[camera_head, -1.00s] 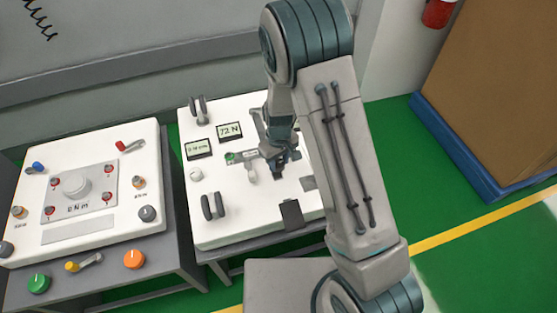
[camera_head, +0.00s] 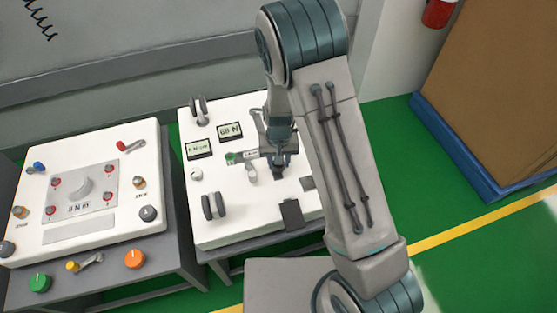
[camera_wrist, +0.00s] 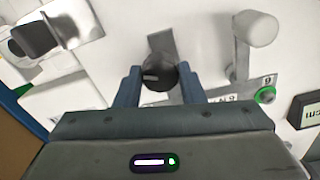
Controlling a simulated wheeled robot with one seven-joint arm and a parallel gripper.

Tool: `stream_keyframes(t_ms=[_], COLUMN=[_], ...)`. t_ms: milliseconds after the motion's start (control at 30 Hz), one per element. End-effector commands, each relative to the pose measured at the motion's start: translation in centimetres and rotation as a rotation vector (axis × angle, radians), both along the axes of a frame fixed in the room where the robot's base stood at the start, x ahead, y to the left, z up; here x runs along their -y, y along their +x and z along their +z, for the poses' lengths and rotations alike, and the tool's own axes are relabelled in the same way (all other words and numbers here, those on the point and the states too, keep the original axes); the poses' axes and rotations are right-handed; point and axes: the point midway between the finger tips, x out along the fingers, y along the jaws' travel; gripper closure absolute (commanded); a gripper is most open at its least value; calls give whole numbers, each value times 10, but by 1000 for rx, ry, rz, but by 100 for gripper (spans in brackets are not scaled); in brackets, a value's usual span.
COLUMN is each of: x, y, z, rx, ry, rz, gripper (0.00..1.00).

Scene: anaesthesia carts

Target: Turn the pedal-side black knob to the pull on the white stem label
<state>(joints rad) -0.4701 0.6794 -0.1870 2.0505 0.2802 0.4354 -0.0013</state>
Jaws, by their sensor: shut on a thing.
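The black knob (camera_wrist: 158,74) shows in the wrist view between the two fingers of my gripper (camera_wrist: 157,82), with a light mark on its face. My gripper is shut on it. In the head view my gripper (camera_head: 279,167) is low over the right-hand white panel (camera_head: 232,229) and mostly hides the knob. A white-tipped stem (camera_wrist: 255,30) stands beside the knob in the wrist view. A label strip with upside-down lettering (camera_wrist: 225,99) lies below it. A black pedal (camera_head: 291,213) is near the panel's front right edge and shows at upper left in the wrist view (camera_wrist: 38,40).
The digital force display (camera_head: 230,131) seems to read 68 N. A second display (camera_head: 199,149) is beside it. Black paired discs (camera_head: 213,206) stand on the panel's left. Another cart (camera_head: 84,234) with several knobs stands left. Green floor (camera_head: 450,216) is clear on the right.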

Motion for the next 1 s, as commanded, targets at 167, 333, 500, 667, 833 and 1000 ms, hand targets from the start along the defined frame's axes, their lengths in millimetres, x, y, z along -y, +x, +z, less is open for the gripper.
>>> stream_keyframes(t_ms=[167, 333, 500, 667, 833, 1000], x=[0, 0, 0, 0, -1, -1], y=[0, 0, 0, 0, 0, 1], z=[0, 0, 0, 0, 10, 42], rx=[0, 0, 0, 0, 1, 6], ry=[0, 0, 0, 0, 1, 2], rz=[-2, -1, -1, -1, 0, 1], gripper=[87, 87, 43, 43, 43, 43])
